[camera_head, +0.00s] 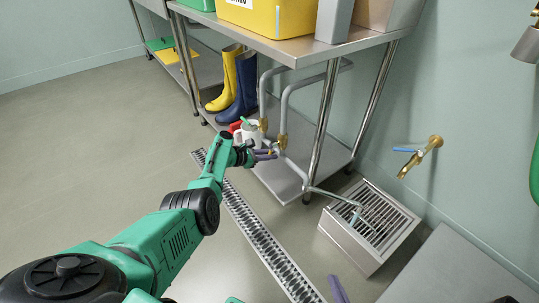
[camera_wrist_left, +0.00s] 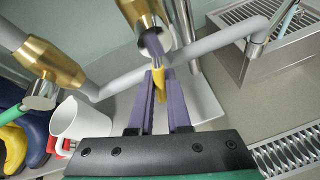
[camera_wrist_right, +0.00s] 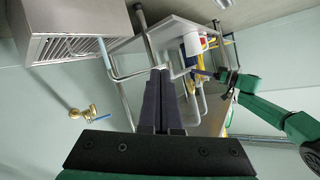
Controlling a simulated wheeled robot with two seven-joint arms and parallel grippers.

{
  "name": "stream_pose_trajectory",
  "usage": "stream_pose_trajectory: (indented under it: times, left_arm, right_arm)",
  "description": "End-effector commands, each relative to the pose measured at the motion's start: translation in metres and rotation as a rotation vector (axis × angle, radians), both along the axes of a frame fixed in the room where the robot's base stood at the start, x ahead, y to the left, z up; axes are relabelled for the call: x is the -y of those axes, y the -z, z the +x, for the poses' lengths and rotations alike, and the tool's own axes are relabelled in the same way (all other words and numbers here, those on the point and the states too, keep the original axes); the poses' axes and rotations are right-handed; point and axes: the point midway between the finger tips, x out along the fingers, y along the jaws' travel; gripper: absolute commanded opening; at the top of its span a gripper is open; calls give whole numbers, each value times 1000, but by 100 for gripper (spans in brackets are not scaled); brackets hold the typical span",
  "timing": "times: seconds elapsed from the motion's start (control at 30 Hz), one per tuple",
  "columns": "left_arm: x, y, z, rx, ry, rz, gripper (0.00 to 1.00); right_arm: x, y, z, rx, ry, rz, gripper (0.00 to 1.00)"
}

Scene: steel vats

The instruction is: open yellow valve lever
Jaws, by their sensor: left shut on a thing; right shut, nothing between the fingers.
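The yellow valve lever (camera_wrist_left: 159,80) shows in the left wrist view, hanging below a brass valve (camera_wrist_left: 146,14) on a grey pipe. My left gripper (camera_wrist_left: 161,85) has its purple fingers shut on the lever, one on each side. In the head view my left gripper (camera_head: 268,154) is at the pipes under the steel table, just below the brass valve (camera_head: 282,141); the lever is too small to make out there. My right gripper (camera_wrist_right: 158,80) is shut and empty, away from the valve; its purple fingers (camera_head: 338,290) show at the bottom of the head view.
A second brass valve (camera_wrist_left: 50,65) with a green lever (camera_wrist_left: 10,112) is beside it. A white jug (camera_wrist_left: 82,120) and boots (camera_head: 238,80) stand on the lower shelf. A steel table leg (camera_head: 325,125), a drain basin (camera_head: 370,222) and a blue-levered wall tap (camera_head: 420,158) are to the right.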

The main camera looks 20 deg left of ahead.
Motion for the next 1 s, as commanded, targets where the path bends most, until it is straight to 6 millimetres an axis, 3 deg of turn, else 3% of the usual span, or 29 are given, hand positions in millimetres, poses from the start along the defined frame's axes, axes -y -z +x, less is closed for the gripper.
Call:
stream_pose_trajectory:
  times: [0.03, 0.1, 0.47, 0.7, 1.0]
  left_arm:
    - [1, 0, 0, 0, 1, 0, 23]
    - [1, 0, 0, 0, 1, 1, 46]
    - [-1, -3, -2, 1, 0, 1, 46]
    - [-17, -23, -25, -1, -2, 1, 46]
    - [-38, -36, -56, 0, -1, 0, 46]
  right_arm:
    - [0, 0, 0, -1, 0, 0, 0]
    - [0, 0, 0, -1, 0, 0, 0]
    - [0, -5, 0, -2, -4, -2, 0]
    - [2, -49, 1, -44, -30, -39, 0]
    - [38, -71, 2, -293, -81, -241, 0]
